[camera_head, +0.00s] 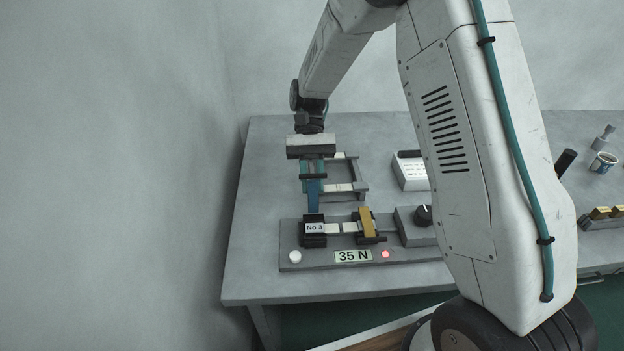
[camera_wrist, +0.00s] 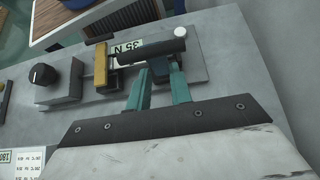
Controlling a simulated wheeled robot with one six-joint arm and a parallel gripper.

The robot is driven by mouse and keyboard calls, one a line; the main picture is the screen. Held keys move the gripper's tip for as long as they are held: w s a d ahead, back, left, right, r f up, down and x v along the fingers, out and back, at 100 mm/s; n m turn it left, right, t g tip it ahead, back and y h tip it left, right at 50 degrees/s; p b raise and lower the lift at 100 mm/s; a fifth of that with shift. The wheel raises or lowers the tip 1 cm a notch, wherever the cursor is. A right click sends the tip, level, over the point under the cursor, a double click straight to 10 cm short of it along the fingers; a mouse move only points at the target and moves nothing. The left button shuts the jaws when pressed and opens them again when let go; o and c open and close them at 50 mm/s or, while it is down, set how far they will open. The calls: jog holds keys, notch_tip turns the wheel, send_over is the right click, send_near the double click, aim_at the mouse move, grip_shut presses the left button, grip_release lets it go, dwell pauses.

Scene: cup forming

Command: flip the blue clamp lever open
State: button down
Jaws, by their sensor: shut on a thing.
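The blue clamp lever (camera_head: 314,198) rises in the picture from the left clamp (camera_head: 314,240), a dark block labelled "No 3". My gripper (camera_head: 313,178) reaches it from above with teal fingers, shut on the lever's upper part, where a dark crossbar (camera_wrist: 152,52) shows. In the wrist view the two fingers of my gripper (camera_wrist: 158,82) reach to that bar, which hides much of the clamp. I cannot tell the lever's exact tilt. The right clamp carries a yellow lever (camera_head: 366,221), also in the wrist view (camera_wrist: 101,65). A pale strip (camera_head: 340,228) spans the clamps.
The fixture base (camera_head: 320,264) has a "35 N" display (camera_head: 353,256), a white button (camera_head: 295,257) and a lit red lamp (camera_head: 385,254). A black knob (camera_head: 424,215) stands right. A rack (camera_head: 361,175) with pale strips lies behind. The table's left side is clear.

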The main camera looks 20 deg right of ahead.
jog(key=c, duration=1.2)
grip_release()
jog(key=shift+f, duration=0.15)
jog(key=shift+c, duration=0.2)
jog(key=v, duration=0.8)
jog(key=shift+d, duration=0.1)
